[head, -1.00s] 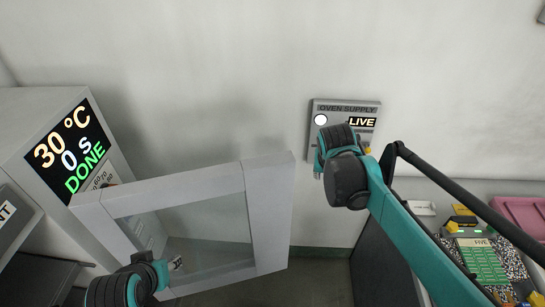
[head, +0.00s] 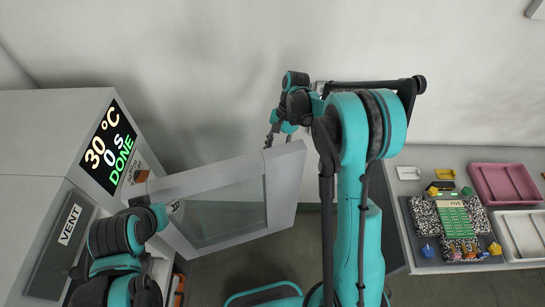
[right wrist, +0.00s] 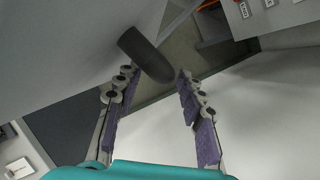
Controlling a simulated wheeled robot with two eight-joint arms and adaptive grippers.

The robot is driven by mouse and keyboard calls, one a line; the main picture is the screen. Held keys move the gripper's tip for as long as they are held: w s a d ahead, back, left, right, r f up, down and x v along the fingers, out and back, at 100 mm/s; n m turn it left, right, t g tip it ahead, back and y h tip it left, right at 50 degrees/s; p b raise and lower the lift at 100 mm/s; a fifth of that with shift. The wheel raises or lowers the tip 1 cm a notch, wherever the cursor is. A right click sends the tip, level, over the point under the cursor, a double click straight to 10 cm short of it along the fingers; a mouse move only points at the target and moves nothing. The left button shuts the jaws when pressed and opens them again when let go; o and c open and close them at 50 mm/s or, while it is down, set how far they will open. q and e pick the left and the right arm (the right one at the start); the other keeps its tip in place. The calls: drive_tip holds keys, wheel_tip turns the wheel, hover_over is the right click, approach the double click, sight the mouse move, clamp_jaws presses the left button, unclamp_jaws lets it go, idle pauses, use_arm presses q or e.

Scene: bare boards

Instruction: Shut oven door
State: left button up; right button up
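The oven (head: 60,125) stands at the left, a light grey box whose display reads 30 °C, 0 s, DONE. Its door (head: 285,185), a pale frame around a glass pane, stands open and reaches out to the right. My right gripper (head: 273,136) is at the upper free corner of the door. In the right wrist view its purple-padded fingers (right wrist: 156,75) are apart, with a dark rounded bar (right wrist: 145,52) beyond and between their tips. My left gripper (head: 160,214) is by the door's left part, near the oven; its fingers are too small to read.
A grey vent panel (head: 62,240) is on the oven's front left. At the right, a bench (head: 430,160) holds a pink tray (head: 505,184), a white tray (head: 522,234) and a speckled board with a green card (head: 454,218). My right arm covers the middle.

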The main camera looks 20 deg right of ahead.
drive_tip(key=shift+x, duration=1.45)
clamp_jaws()
